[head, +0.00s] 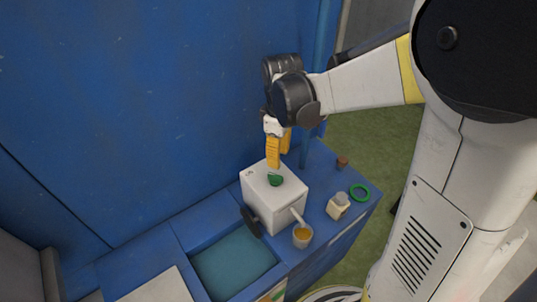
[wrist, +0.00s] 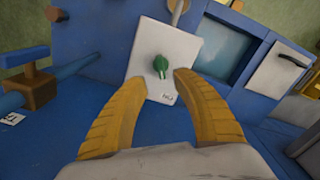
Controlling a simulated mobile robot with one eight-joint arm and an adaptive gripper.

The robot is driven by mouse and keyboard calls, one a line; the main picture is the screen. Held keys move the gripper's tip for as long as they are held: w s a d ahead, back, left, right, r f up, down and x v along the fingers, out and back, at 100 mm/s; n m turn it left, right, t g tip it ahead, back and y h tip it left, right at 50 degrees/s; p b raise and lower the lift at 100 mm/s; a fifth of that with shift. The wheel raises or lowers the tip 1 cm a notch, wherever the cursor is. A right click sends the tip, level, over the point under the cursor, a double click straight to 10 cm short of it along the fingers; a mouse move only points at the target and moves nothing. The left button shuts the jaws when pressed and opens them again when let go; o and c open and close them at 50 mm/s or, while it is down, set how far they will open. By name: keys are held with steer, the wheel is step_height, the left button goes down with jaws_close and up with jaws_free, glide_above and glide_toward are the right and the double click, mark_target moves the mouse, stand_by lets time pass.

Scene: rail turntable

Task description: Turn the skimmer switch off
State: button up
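The skimmer box is a white box (head: 273,207) on the blue bench, with a green switch knob (head: 275,180) on its top face. The wrist view shows the green knob (wrist: 160,66) on the white face (wrist: 168,45), with a small printed label (wrist: 168,98) near the face's lower edge. My gripper (head: 279,158) points down just above the box. In the wrist view its two yellow fingers (wrist: 160,85) are spread apart, with nothing between them. The knob lies beyond the fingertips, roughly centred on the gap, and looks untouched. The label is too small to read surely.
A blue basin with teal water (head: 232,262) lies left of the box. A cup of amber liquid (head: 302,236), a pale jar (head: 338,206), a green ring (head: 359,193) and a brown cork (head: 342,162) stand to the right. A blue wall (head: 130,110) rises behind.

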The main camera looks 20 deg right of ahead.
mark_target(278, 176)
step_height(278, 176, down, 10)
steer(key=b, duration=0.2)
steer(key=shift+r+b, duration=0.15)
steer(key=shift+b, duration=0.15)
steer(key=shift+c, duration=0.5)
jaws_close()
